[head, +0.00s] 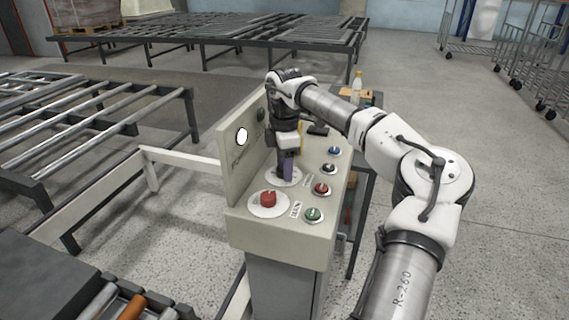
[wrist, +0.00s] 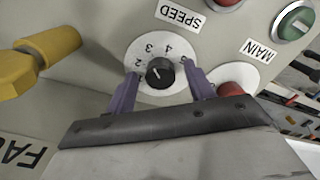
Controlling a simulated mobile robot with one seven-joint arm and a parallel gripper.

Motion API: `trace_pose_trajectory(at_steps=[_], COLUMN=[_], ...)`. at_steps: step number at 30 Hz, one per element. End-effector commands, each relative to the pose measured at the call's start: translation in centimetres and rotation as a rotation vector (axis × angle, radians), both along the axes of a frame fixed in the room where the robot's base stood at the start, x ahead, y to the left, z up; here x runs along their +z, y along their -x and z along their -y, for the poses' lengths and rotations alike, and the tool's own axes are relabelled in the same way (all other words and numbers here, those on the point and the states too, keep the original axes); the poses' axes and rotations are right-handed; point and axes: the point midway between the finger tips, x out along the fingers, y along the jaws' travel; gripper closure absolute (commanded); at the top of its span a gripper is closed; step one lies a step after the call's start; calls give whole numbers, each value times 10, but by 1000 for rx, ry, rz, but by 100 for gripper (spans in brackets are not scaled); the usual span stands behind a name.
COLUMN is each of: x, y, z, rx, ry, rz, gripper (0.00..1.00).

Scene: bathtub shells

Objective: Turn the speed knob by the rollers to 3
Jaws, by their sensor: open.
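The speed knob (wrist: 160,72) is black and sits on a round white dial (wrist: 143,48) with numbers including 2, 3 and 4, beside an upside-down SPEED label (wrist: 180,16) in the wrist view. A small pale mark shows on the knob, but I cannot tell surely which number it points at. My gripper (wrist: 162,90) is open, with its purple fingers on either side of the knob and a gap to it on both sides. In the head view my gripper (head: 285,168) points down over the white dial (head: 296,181) and hides the knob.
A red knob (head: 267,199) on another white dial is close by. Red (head: 321,188), green (head: 314,214), black (head: 328,168) and blue (head: 334,151) controls line the panel's right side. An upright panel (head: 237,150) stands left of my gripper. A yellow part (wrist: 40,60) juts in nearby.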

Motion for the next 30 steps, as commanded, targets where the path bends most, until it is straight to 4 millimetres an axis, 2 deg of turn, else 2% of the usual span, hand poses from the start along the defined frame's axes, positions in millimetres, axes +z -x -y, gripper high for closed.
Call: trace_pose_trajectory(at_steps=[5,15,18,24,30], x=[21,98,116,135,137], y=[-1,-1,0,0,0], z=[0,-1,-1,0,0], rx=[-2,-1,-1,-1,0], ry=[0,0,-1,0,0], rz=[4,5,4,2,1], gripper=[46,46,46,46,46])
